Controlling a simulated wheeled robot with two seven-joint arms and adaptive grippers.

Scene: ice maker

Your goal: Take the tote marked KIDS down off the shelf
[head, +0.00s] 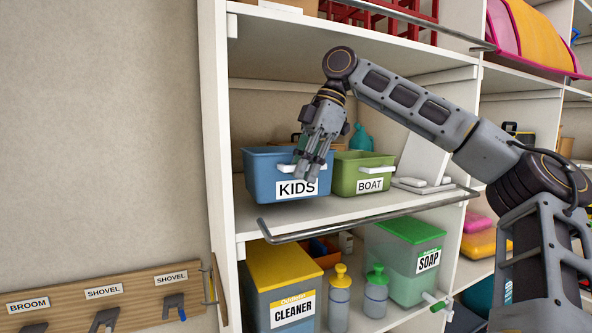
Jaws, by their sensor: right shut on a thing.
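The blue tote marked KIDS (262,174) stands on the middle shelf (345,207), at its left end. My right gripper (308,172) reaches down from above and is shut on the tote's white handle (318,167) at the front. The tote looks upright and its base appears to be on or very close to the shelf. My left gripper is not in view.
A green tote marked BOAT (362,175) stands close beside the blue tote on the right. A metal rail (350,222) runs along the shelf's front edge. Cleaner (283,285) and soap (407,262) containers stand below. The shelf's left side panel (217,160) is near the blue tote.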

